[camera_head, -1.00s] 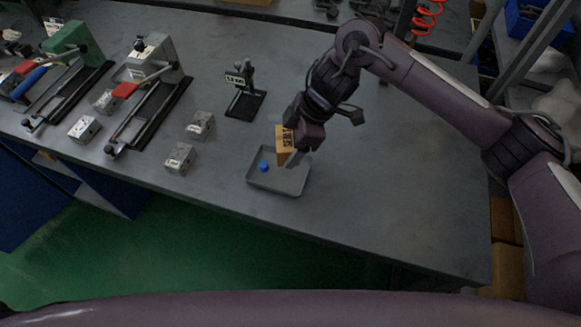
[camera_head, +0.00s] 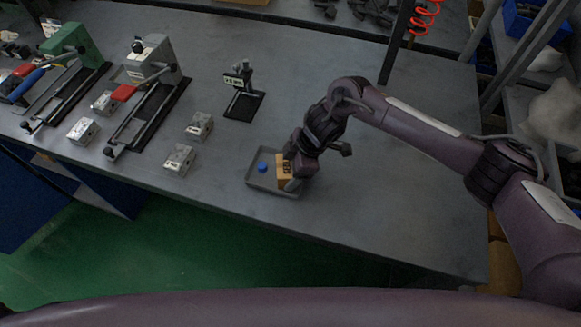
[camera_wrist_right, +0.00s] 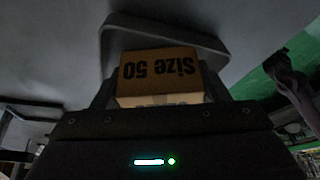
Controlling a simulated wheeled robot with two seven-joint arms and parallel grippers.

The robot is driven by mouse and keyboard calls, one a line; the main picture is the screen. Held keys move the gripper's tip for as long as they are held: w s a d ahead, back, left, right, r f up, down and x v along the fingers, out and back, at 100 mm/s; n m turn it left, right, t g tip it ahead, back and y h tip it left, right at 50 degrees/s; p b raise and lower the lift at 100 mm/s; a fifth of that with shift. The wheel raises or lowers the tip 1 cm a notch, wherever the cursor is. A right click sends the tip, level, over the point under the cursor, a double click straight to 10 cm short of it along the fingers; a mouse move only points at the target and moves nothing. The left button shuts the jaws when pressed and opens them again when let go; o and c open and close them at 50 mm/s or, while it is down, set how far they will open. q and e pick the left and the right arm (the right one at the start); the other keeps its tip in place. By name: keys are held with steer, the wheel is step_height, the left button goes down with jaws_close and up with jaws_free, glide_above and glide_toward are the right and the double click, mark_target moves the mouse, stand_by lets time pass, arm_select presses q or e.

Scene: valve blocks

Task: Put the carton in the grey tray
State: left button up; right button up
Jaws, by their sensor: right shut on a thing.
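The carton (camera_head: 283,172) is a small orange-brown box with dark print. My right gripper (camera_head: 291,178) is shut on it, at the right part of the grey tray (camera_head: 256,184). The carton looks low over or in the tray; I cannot tell whether it touches the floor of it. In the right wrist view the carton (camera_wrist_right: 160,72), printed "Size 50", sits between the fingers, with the tray's rim (camera_wrist_right: 160,22) beyond it. A blue round cap (camera_head: 262,167) lies in the tray's left part. My left gripper is not in view.
Several metal valve blocks (camera_head: 179,160) lie left of the tray. A small black stand with a label (camera_head: 243,92) is behind it. Toggle-clamp fixtures (camera_head: 150,75) stand at the left. The bench right of the tray (camera_head: 400,220) is clear.

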steer(key=shift+f, duration=0.15)
steer(key=o, duration=0.7)
steer(key=shift+o, duration=0.2)
steer(key=shift+r, duration=0.35)
steer(key=b+v, duration=0.1)
steer(key=v, duration=1)
steer(key=shift+d+r, duration=0.25)
steer(key=shift+r, duration=0.05)
